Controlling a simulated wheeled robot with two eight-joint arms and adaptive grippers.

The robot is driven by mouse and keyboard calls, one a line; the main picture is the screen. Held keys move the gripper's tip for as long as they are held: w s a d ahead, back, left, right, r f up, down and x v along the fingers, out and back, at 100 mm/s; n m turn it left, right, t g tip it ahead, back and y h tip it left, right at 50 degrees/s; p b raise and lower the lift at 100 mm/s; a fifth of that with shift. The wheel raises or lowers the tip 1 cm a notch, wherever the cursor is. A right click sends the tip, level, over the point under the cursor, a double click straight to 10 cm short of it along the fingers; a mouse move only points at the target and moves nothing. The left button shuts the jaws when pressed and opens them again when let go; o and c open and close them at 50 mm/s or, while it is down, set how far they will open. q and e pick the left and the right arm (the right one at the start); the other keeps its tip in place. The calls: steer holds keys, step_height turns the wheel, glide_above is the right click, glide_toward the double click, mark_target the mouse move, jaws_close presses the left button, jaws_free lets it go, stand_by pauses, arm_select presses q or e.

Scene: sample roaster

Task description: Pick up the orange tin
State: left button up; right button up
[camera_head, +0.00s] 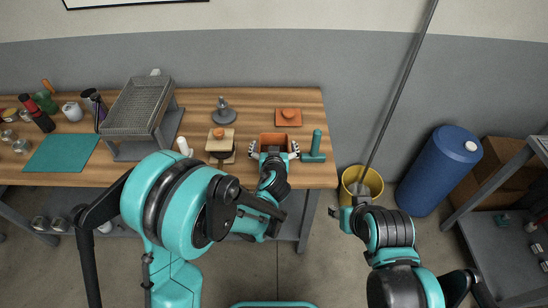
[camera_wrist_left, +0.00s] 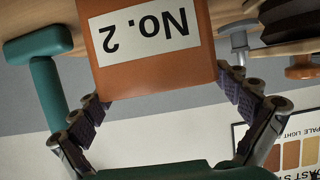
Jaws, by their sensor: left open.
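The orange tin (camera_head: 267,136) stands on the wooden bench in the head view, partly hidden by my left gripper. In the left wrist view the tin (camera_wrist_left: 150,75) fills the top middle, its white "No. 2" label upside down. My left gripper (camera_head: 274,150) is open, with its fingers on either side of the tin. In the left wrist view the fingers of the gripper (camera_wrist_left: 163,95) flank the tin's near end; whether they touch it is unclear. My right arm ends near the yellow bucket, and its gripper (camera_head: 345,218) shows too poorly to read.
A wooden-topped item (camera_head: 220,139) and grey tamper-like piece (camera_head: 223,113) are to the left. A yellow bucket (camera_head: 361,183) stands on the floor.

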arm_select(q)
steer(key=shift+w+f, duration=0.25)
steer(key=shift+w, duration=0.15)
steer(key=shift+s+r, duration=0.1)
steer(key=shift+r, duration=0.05)
steer(key=c, duration=1.1)
steer(key=shift+c, duration=0.2)
